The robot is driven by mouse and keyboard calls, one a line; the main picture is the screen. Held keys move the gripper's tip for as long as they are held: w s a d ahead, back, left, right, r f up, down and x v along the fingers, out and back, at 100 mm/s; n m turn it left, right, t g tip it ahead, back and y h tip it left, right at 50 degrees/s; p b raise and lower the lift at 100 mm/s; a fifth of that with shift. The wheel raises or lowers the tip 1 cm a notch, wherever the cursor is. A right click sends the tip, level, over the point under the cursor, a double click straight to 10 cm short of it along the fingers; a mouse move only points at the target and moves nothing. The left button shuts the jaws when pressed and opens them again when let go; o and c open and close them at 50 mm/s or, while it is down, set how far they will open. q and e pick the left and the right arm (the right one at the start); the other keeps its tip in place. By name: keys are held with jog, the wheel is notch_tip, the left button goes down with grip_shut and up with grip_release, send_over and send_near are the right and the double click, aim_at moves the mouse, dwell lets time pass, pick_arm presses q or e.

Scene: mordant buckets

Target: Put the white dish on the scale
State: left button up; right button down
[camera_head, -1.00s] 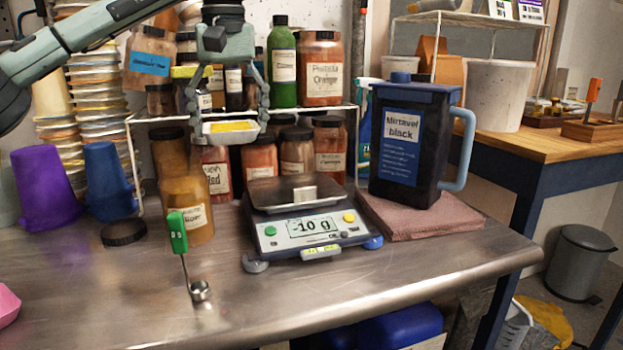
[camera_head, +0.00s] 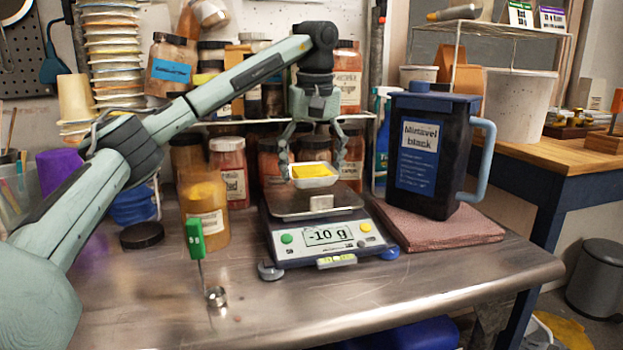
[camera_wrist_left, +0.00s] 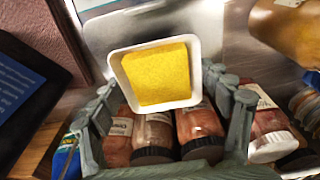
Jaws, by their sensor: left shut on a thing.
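The white dish (camera_head: 314,182) holds a yellow block (camera_head: 309,171); the dish also shows in the left wrist view (camera_wrist_left: 119,66) with the yellow block (camera_wrist_left: 157,73) inside it. My left gripper (camera_head: 313,174) is shut on the dish, with its fingers at two opposite sides. It holds the dish level over the back part of the scale's pan. I cannot tell whether the dish touches the pan. My right gripper is not in view.
A black jug (camera_head: 430,160) stands on a reddish slab (camera_head: 450,226) right of the scale. A yellow powder jar (camera_head: 205,213) and a green-handled scoop (camera_head: 196,240) are left of it. Jars and a wire shelf stand behind.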

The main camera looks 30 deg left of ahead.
pick_arm(q)
jog(key=shift+f, duration=1.35)
jog(key=o, duration=1.3)
jog(key=r, duration=0.8)
jog(key=s+d+r, duration=0.1)
jog(key=r, duration=0.3)
jog(key=shift+r, duration=0.1)
